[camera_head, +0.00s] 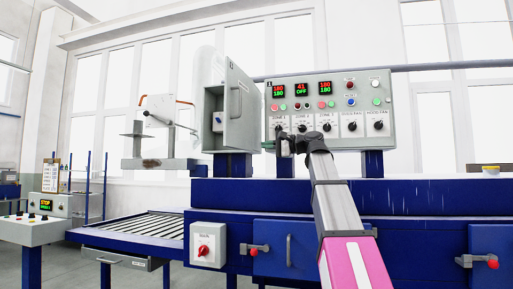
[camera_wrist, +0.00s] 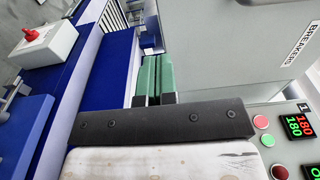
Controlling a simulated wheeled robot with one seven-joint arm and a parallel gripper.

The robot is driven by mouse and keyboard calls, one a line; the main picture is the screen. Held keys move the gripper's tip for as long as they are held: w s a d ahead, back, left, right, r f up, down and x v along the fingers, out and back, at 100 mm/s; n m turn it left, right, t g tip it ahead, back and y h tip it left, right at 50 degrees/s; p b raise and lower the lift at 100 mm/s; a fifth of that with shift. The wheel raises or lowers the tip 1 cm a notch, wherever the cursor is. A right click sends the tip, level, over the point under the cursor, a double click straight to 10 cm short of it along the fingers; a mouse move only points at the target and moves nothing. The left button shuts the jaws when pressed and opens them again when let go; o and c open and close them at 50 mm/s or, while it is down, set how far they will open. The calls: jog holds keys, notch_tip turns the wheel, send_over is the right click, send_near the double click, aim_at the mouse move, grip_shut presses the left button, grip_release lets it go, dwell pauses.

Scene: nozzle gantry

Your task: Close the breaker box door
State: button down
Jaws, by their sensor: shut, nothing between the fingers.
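The breaker box (camera_head: 213,132) is a grey cabinet on a blue post, left of the control panel. Its grey door (camera_head: 240,110) stands open, with a long handle on the face turned toward the control panel. In the wrist view the door (camera_wrist: 225,40) fills the upper right, with a "BREAKERS" label and a handle at its right. My gripper (camera_head: 268,146) is low in front of the control panel, beside the door's lower right edge. In the wrist view my gripper (camera_wrist: 156,65) shows two green fingers together, empty. I cannot tell whether they touch the door.
The control panel (camera_head: 375,110) with displays, buttons and knobs stands close behind and right of my gripper. A white switch box (camera_head: 207,245) with a red knob is below. The blue machine body (camera_head: 420,195) runs underneath. A roller conveyor (camera_head: 140,226) lies at the left.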

aim_at(232, 146)
jog(key=x, duration=1.1)
jog(key=shift+w+a, duration=0.2)
jog(key=shift+a, duration=0.1)
jog(key=shift+w+a+f, duration=0.1)
jog(key=shift+w+a, duration=0.05)
jog(key=shift+a, duration=0.15)
